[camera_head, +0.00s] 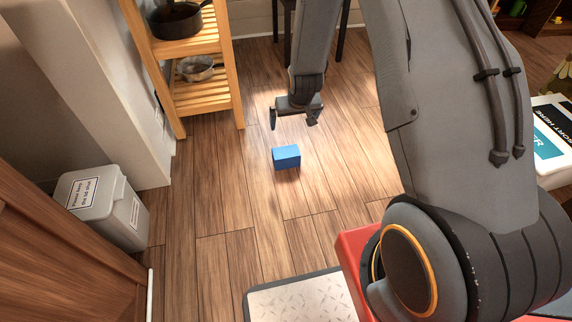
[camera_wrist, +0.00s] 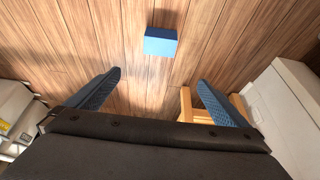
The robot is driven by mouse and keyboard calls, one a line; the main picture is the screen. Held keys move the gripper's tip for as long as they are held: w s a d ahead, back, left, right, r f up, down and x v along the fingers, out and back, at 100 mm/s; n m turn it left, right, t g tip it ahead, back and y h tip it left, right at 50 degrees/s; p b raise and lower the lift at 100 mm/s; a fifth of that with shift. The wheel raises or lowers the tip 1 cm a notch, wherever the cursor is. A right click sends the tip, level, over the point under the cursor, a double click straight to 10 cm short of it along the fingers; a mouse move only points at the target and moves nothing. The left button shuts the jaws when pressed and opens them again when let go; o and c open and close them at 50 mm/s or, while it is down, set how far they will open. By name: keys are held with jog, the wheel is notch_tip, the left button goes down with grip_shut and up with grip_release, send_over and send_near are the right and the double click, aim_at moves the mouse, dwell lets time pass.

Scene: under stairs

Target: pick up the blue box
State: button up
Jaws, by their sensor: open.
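The blue box (camera_head: 286,157) lies alone on the wooden floor in the head view, near the middle. It also shows in the wrist view (camera_wrist: 160,42), above and between the two fingers. My gripper (camera_head: 292,119) hangs above the floor, close to the box in the head view but apart from it. Its two fingers are spread wide and nothing is between them. The wrist view shows both fingers of my gripper (camera_wrist: 158,80), with the box beyond their tips.
A wooden shelf (camera_head: 197,95) with a dark pan (camera_head: 176,20) and a metal pot (camera_head: 196,68) stands left of my gripper. A grey bin (camera_head: 104,205) is at the left by a wooden panel (camera_head: 62,262). White containers (camera_head: 553,135) are at the right. Floor around the box is clear.

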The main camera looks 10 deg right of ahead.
jog(key=t+b, duration=0.2)
jog(key=b, duration=0.8)
send_over(287, 154)
jog(key=s, duration=0.2)
notch_tip(287, 154, down, 24)
jog(key=shift+s+f+b+x, duration=0.15)
jog(key=shift+b+x, duration=0.7)
jog(key=shift+x, duration=0.5)
jog(key=shift+s+f+b+x, duration=0.15)
jog(key=shift+b+x, duration=0.75)
jog(key=shift+x, duration=0.5)
jog(key=shift+s+b+x, duration=0.2)
jog(key=shift+b+x, duration=0.65)
jog(key=shift+x, duration=0.5)
jog(key=shift+r, duration=0.1)
jog(key=c, duration=0.9)
notch_tip(287, 154, up, 10)
jog(key=p, duration=0.5)
jog(key=shift+c, duration=0.4)
jog(key=o, duration=0.5)
jog(key=c, duration=0.7)
